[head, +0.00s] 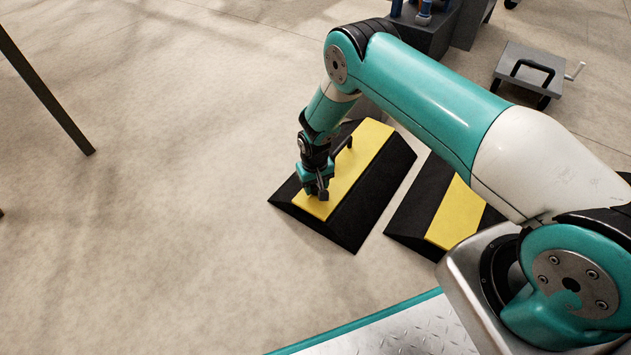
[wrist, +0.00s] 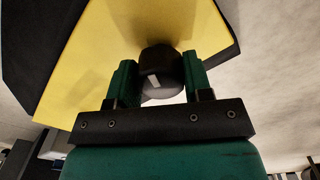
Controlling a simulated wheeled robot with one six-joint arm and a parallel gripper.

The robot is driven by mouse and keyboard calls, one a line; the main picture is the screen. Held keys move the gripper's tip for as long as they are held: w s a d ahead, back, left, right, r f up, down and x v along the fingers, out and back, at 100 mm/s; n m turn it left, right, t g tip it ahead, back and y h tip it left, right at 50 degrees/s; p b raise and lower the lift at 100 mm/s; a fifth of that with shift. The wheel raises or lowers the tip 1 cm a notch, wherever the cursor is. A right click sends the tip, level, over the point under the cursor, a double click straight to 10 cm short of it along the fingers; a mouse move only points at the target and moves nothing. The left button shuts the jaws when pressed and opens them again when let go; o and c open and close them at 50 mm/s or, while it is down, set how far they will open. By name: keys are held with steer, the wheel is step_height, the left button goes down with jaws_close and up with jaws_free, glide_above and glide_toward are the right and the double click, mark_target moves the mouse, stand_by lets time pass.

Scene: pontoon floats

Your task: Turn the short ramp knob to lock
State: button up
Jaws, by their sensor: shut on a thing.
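A black ramp (head: 375,180) with a yellow band lies on the floor near the middle of the head view. My gripper (head: 317,190) points down at the near left end of its yellow band. In the wrist view the two green fingers of my gripper (wrist: 160,82) are shut on a dark round knob (wrist: 160,62), one finger on each side. A pale mark shows on the knob. The yellow band (wrist: 105,60) lies behind it. In the head view the gripper mostly hides the knob. I cannot read any lock marking.
A black handle (head: 343,145) stands on the same ramp, close to my wrist. A second black and yellow ramp (head: 455,212) lies to the right, partly hidden by my arm. A grey wheeled unit with a crank (head: 528,72) stands at the back right. The floor at left is mostly clear.

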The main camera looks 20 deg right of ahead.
steer(key=shift+s+d+n+p, duration=0.1)
steer(key=shift+n+p, duration=0.4)
steer(key=shift+n, duration=1.7)
steer(key=o, duration=0.9)
steer(key=shift+o, duration=0.2)
step_height(320, 180, up, 17)
steer(key=p, duration=0.8)
steer(key=shift+r, duration=0.15)
